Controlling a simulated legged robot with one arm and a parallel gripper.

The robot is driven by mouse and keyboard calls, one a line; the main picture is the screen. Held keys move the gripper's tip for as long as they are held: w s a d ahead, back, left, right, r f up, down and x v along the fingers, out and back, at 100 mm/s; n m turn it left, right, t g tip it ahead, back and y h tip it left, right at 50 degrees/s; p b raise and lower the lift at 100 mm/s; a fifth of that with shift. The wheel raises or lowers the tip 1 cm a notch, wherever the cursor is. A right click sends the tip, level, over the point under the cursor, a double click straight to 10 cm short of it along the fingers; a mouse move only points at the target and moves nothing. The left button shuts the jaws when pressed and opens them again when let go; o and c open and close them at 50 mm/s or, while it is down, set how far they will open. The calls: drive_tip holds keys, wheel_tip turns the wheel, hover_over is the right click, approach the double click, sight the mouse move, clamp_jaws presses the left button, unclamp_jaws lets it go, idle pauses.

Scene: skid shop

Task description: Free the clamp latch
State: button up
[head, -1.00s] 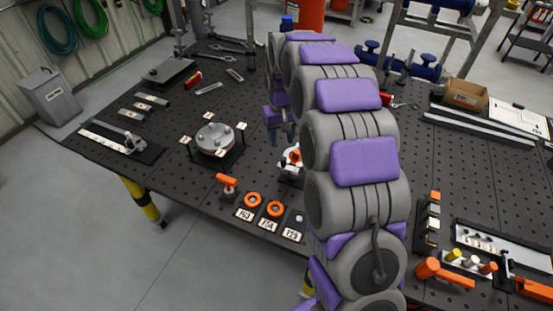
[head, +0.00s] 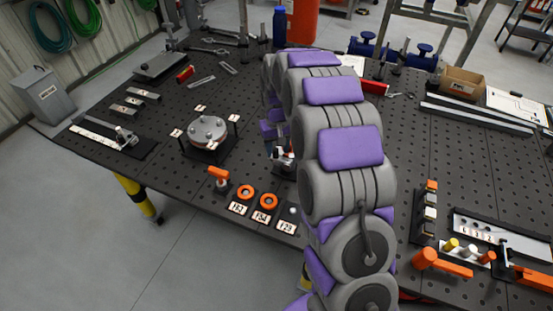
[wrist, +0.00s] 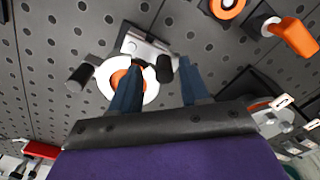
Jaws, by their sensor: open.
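The clamp (wrist: 145,45) shows in the wrist view as a grey metal bracket on the perforated table, with a white ring around an orange centre and dark handle ends. One dark end lies between my fingertips in the picture; I cannot tell whether they touch it. My gripper (wrist: 161,62) is open, with two blue fingers apart, and the left finger covers part of the white ring. In the head view the clamp (head: 284,160) is partly hidden by my arm. Which part is the latch is not clear.
A round flanged part (head: 207,131) stands left of the clamp. An orange-handled tool (head: 218,174), two orange rings (head: 246,192) and number tags lie near the front edge. A blue bottle (head: 279,24) stands behind. Orange-handled tools (head: 440,264) are at right.

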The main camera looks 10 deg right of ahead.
drive_tip(key=shift+d, duration=0.25)
drive_tip(key=shift+a, duration=1.15)
drive_tip(key=shift+d, duration=0.45)
